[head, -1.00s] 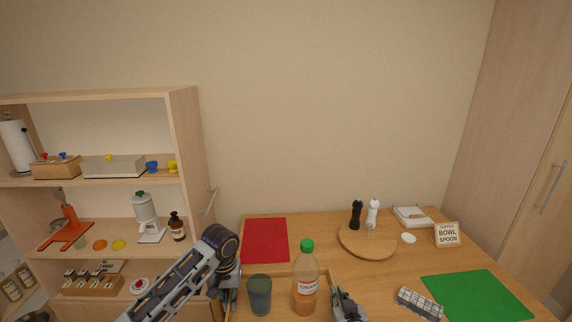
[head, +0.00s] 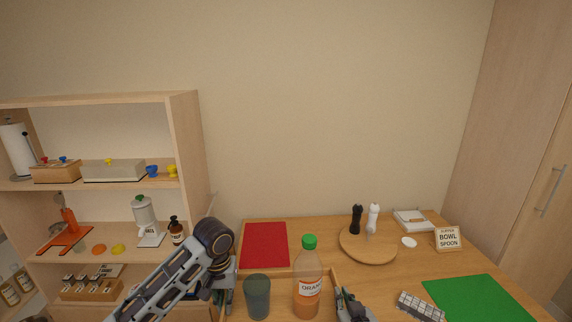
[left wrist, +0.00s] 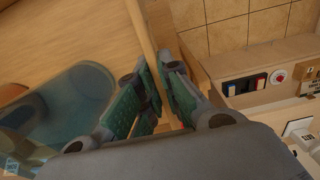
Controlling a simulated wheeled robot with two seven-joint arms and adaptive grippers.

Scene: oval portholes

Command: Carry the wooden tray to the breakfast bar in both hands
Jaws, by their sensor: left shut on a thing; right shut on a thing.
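The wooden tray (head: 282,272) is at the bottom of the head view, partly cut off, and its wall (left wrist: 143,25) shows in the left wrist view. A dark tumbler (head: 257,296) and an orange juice bottle with a green cap (head: 307,280) stand upright in it. My left gripper (head: 226,298) is shut on the tray's left wall; in the left wrist view its green-padded fingers (left wrist: 160,88) lie on both sides of the wall. My right gripper (head: 346,305) is shut at the tray's right side, its grip partly hidden below the frame.
The breakfast bar (head: 400,268) lies ahead with a red mat (head: 265,245), a green mat (head: 480,299), a round wooden board (head: 368,246) with two shakers, a sign (head: 447,239) and a checkered block (head: 420,306). A shelf unit (head: 187,150) stands close on the left.

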